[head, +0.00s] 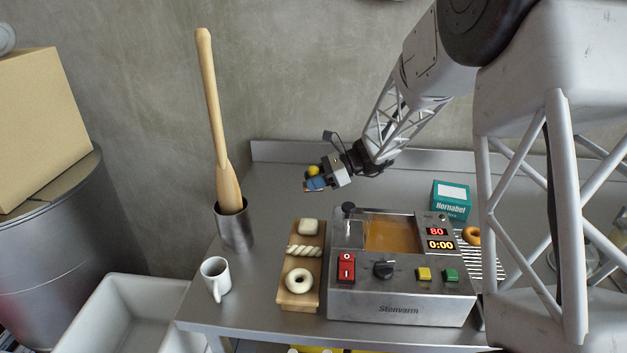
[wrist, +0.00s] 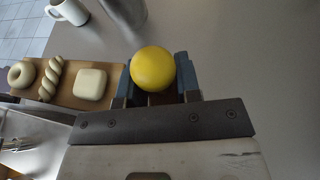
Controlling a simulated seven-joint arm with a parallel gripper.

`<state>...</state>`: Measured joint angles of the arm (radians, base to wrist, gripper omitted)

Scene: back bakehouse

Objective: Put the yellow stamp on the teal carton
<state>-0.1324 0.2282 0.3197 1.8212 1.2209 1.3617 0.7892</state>
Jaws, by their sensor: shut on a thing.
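My gripper (head: 313,185) is above the back of the steel table, to the left of the teal carton. It is shut on the yellow stamp (wrist: 153,69), whose round yellow knob shows between the blue fingers in the wrist view. In the head view the yellow knob (head: 313,170) shows just above the fingers; the lower part of the stamp is mostly hidden. The teal carton (head: 451,203) stands upright behind the fryer, with a blank white patch on its top and the word "Hornabel" on its front. Nothing lies on its top.
The fryer (head: 400,300) stands at the front, with a wire rack and ring doughnut (head: 472,235) to its right. A wooden board (head: 298,305) with dough pieces, a white mug (head: 215,278) and a steel pot (head: 234,228) holding a tall wooden tool are at left.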

